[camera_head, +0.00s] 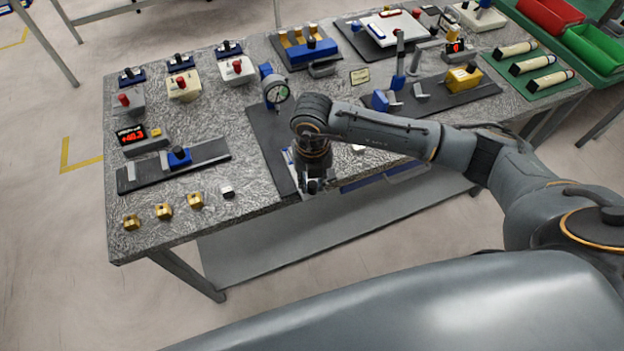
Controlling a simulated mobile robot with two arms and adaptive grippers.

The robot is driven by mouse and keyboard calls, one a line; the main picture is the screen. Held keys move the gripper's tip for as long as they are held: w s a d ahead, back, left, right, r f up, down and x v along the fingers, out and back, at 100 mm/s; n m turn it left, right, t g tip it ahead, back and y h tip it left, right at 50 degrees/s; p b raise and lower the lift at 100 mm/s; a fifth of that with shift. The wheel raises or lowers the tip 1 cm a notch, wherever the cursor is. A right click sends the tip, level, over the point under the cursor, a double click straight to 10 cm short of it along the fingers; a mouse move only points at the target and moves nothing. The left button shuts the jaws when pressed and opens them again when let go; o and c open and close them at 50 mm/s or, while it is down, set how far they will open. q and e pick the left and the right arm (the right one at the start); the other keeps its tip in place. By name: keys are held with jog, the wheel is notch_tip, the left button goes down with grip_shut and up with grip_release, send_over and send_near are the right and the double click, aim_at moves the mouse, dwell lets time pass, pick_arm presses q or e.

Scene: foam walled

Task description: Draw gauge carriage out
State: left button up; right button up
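A round dial gauge (277,92) with a pale face stands on a blue post (267,75) at the back of a long dark base plate (269,135). The plate runs toward the table's front edge. My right gripper (313,187) points down over the front end of this plate, near the table edge. A small pale and blue part (289,156) shows just left of the gripper. Whether it is the carriage, and whether the gripper touches it, is hidden by my wrist. The finger gap is too small to read. My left gripper is out of view.
A dark rail with a blue block (179,157) and a red digital readout (131,134) lie to the left. Several small brass blocks (163,211) line the front left edge. Another dark fixture with a yellow block (463,77) stands beyond my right forearm.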

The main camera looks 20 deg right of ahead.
jog(key=o, duration=0.3)
jog(key=shift+o, duration=0.3)
jog(key=shift+r, duration=0.1)
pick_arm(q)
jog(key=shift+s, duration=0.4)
pick_arm(e)
notch_tip(320, 180, up, 12)
